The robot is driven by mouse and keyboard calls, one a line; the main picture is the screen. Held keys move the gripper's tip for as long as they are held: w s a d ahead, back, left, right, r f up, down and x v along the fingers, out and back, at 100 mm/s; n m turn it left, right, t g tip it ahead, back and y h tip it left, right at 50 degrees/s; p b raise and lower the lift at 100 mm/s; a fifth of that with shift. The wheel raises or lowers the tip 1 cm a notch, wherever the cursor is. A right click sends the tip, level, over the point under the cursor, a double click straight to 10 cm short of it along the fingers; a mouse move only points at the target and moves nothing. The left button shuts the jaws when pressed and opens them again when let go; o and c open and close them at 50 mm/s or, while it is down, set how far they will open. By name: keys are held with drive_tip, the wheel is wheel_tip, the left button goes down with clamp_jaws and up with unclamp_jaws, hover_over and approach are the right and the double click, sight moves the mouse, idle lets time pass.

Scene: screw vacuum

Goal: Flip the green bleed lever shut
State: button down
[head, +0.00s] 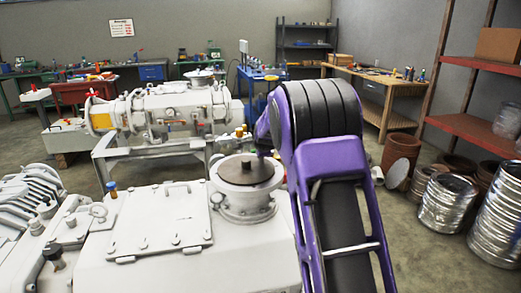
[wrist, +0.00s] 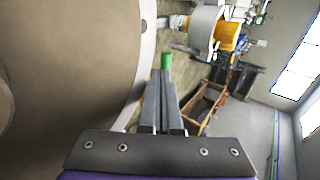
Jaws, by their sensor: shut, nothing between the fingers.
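The green bleed lever (wrist: 166,61) shows in the wrist view as a short green piece just beyond the fingertips, upright in the picture. The lower part of it is hidden behind the fingers. My gripper (wrist: 161,76) is shut and empty, its tips right at the lever; I cannot tell whether they touch it. In the head view my purple arm reaches over the white pump (head: 130,255), and the gripper and lever are hidden behind the arm and the flange.
A large round flange (wrist: 75,60) fills the left of the wrist view, close beside the fingers. In the head view, a brown disc (head: 247,172) caps the pump's port. A second pump (head: 170,110) stands behind on a frame. Metal drums (head: 447,203) line the right.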

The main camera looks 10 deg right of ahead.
drive_tip(key=shift+w+f, duration=0.25)
drive_tip(key=shift+w, duration=0.1)
drive_tip(key=shift+w+a+r+p, duration=0.1)
drive_tip(key=shift+a+p, duration=0.05)
drive_tip(key=shift+p, duration=0.35)
drive_tip(key=shift+m+p, duration=0.3)
